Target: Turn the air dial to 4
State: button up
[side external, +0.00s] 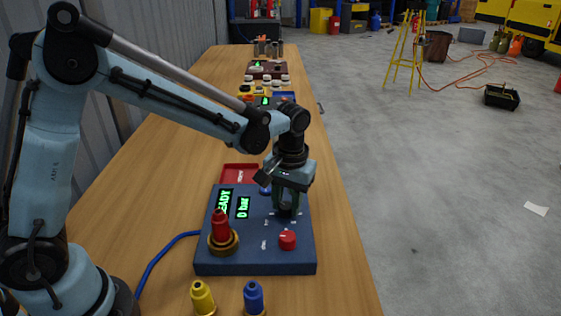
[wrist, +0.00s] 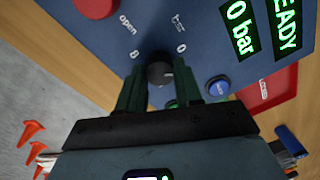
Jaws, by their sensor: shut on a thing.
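My gripper (wrist: 157,88) is shut on the dial, one finger on each side. In the side view my gripper (side external: 287,205) points straight down over the panel and mostly hides the dial. The displays (wrist: 238,27) read "0 bar" and "READY", the latter partly cut off.
A red button (side external: 288,239) and a red-topped plug in a brass ring (side external: 221,237) stand on the panel's near side. A blue button (wrist: 217,86) is beside the dial. A red tray (side external: 240,173) lies behind. Yellow (side external: 202,298) and blue (side external: 254,298) nozzle-like pieces stand in front.

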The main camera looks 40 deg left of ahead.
aim_at(286, 207)
jog(key=m, duration=0.4)
jog(key=shift+m, duration=0.3)
jog(key=m, duration=0.3)
jog(key=shift+s+d+m, duration=0.1)
jog(key=shift+m, duration=0.2)
jog(key=m, duration=0.4)
jog(key=shift+t, duration=0.3)
jog(key=shift+s+m, duration=0.1)
jog(key=shift+m, duration=1.9)
jog(key=o, duration=1)
jog(key=shift+o, duration=0.2)
notch_tip(286, 207, up, 12)
jog(key=shift+s+d, duration=0.15)
jog(key=shift+s, duration=0.1)
